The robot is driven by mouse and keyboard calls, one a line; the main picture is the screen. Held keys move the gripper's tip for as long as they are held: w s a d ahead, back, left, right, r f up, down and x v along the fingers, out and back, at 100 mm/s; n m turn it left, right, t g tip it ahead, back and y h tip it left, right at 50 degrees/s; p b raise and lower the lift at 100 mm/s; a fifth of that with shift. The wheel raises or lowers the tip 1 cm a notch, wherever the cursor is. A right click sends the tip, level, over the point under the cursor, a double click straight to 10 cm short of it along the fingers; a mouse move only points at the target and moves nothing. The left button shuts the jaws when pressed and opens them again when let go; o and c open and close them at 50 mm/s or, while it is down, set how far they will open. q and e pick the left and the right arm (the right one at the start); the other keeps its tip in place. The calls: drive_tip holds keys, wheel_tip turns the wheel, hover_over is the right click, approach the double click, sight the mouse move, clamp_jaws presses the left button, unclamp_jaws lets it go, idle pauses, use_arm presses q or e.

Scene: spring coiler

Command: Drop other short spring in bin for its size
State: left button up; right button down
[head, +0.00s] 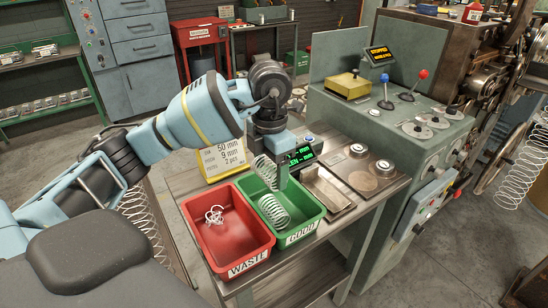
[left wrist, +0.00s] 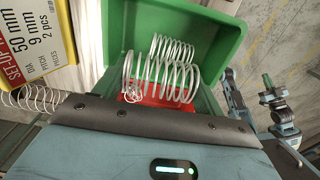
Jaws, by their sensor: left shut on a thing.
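My left gripper (head: 274,174) is over the green bin marked GOOD (head: 312,224), pointing down and shut on a short wire spring (head: 263,168). The held spring hangs tilted at the fingers, above the bin floor; it also shows in the left wrist view (left wrist: 160,80). Another short spring (head: 273,211) lies inside the green bin, below the held one; it shows behind it in the left wrist view (left wrist: 173,48). The fingertips are partly hidden in both views. My right gripper is in neither view.
The red bin marked WASTE (head: 253,240) stands left of the green one and holds tangled wire (head: 214,215). A yellow set-up card (head: 221,159) stands behind the bins. Metal plates and a gauge with a green readout (head: 301,155) are to the right and behind.

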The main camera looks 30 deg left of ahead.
sight(270, 164)
use_arm(q)
drive_tip(key=shift+f, duration=0.45)
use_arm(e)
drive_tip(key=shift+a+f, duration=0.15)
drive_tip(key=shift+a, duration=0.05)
use_arm(q)
drive_tip(key=shift+r, duration=0.1)
drive_tip(key=o, duration=1.2)
drive_tip(key=shift+c, duration=0.2)
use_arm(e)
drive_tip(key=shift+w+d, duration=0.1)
use_arm(q)
drive_tip(key=shift+r, duration=0.15)
wheel_tip(270, 164, up, 8)
drive_tip(key=shift+f+p, duration=0.2)
drive_tip(key=shift+p, duration=0.2)
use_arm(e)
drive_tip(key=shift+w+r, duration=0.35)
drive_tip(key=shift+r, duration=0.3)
